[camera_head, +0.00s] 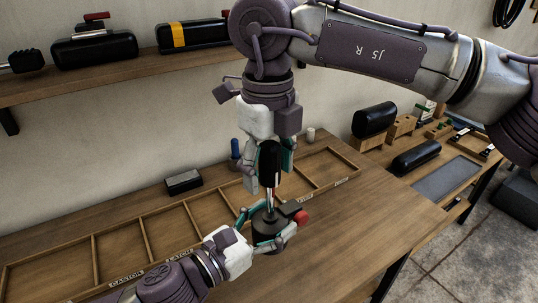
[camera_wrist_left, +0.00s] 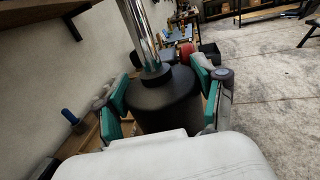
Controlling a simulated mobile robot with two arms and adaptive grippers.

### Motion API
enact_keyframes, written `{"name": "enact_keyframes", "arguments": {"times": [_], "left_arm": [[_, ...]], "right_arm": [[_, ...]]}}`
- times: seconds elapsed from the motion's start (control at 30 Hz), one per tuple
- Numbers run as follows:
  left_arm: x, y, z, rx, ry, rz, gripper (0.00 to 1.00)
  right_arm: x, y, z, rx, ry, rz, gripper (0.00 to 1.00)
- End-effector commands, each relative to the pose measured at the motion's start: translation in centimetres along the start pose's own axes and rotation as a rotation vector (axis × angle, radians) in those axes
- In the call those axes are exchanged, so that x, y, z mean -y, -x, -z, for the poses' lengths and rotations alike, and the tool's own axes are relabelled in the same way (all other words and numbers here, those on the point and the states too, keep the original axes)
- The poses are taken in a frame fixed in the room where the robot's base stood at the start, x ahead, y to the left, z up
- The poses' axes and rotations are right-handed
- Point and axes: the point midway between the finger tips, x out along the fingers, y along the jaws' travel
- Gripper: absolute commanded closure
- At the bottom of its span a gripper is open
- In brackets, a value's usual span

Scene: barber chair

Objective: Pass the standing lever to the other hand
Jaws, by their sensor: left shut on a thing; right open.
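The standing lever (camera_head: 268,228) is upright above the table, with a black base, a thin metal rod and a black handle on top. A red knob shows at its right side. My left gripper (camera_head: 267,222) is shut on the black base from below left. In the left wrist view, the base (camera_wrist_left: 165,105) sits between the teal pads of my left gripper (camera_wrist_left: 162,100), with the shiny rod rising from it. My right gripper (camera_head: 270,167) points down from above, open, its fingers on either side of the black handle. Whether they touch the handle cannot be told.
A divided wooden tray (camera_head: 145,232) with labelled compartments runs along the table (camera_head: 345,235). A small dark box (camera_head: 183,181) and a blue-handled item (camera_head: 235,149) are behind it. A shelf (camera_head: 130,72) hangs above. A second bench with black cushions (camera_head: 416,157) stands at right.

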Motion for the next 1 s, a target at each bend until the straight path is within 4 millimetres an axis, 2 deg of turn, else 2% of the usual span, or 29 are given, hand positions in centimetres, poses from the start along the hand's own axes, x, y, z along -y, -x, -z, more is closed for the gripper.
{"name": "enact_keyframes", "arguments": {"times": [0.17,0.2,0.57,0.77,0.8,0.93,1.0], "left_arm": [[0.02,0.0,-0.22,0.005,-0.002,0.001,0.98],[0.02,0.0,-0.22,0.005,-0.002,0.001,0.98],[0.02,-0.01,-0.22,0.005,-0.002,0.001,0.98],[0.01,-0.02,-0.22,0.005,-0.002,0.001,0.98],[0.01,-0.02,-0.24,0.005,-0.002,0.001,0.26],[0.01,-0.02,-0.18,0.003,-0.001,0.001,0.04],[0.01,-0.01,-0.14,0.003,-0.001,0.0,0.01]], "right_arm": [[0.02,0.01,0.0,0.0,0.0,0.0,0.36],[0.02,0.01,0.0,0.0,0.0,0.0,0.39],[-0.05,0.03,0.0,0.0,0.001,-0.001,0.99],[-0.15,0.03,-0.01,0.0,0.003,-0.003,1.0],[-0.16,0.16,-0.03,0.002,0.003,-0.003,1.0],[-0.1,0.15,-0.02,0.002,0.002,-0.002,1.0],[-0.07,0.15,-0.02,0.002,0.002,-0.001,1.0]]}}
